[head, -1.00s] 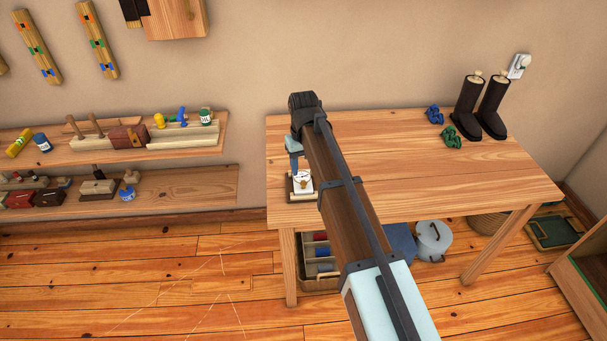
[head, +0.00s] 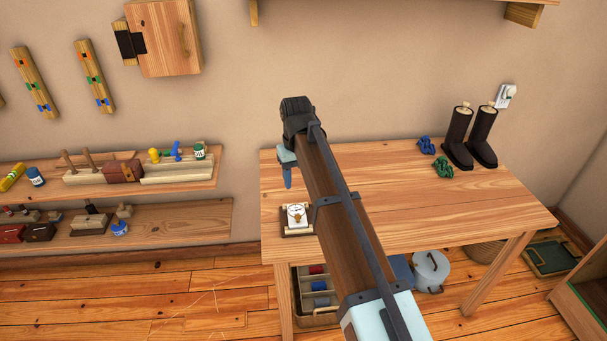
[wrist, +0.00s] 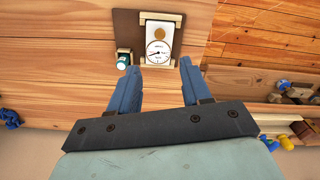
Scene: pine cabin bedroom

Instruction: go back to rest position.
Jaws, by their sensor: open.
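My gripper (wrist: 160,85) is open and empty in the wrist view, its two blue fingers apart. In the head view my gripper (head: 287,177) hangs above the left end of the wooden table (head: 400,200), fingers pointing down. Below it, near the table's left front corner, a white dial gauge (head: 296,214) sits on a dark board (head: 284,236). The gauge also shows in the wrist view (wrist: 158,50), beyond the fingertips and apart from them. A small green-capped bottle (wrist: 123,61) stands beside it there. My arm hides part of the table's middle.
Dark boots (head: 457,140), a blue item (head: 426,146) and a green item (head: 443,167) are at the table's back right. Wall shelves (head: 150,228) with tools and bottles are on the left. A pot (head: 431,270) and a crate (head: 318,318) are under the table. The table's right front is clear.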

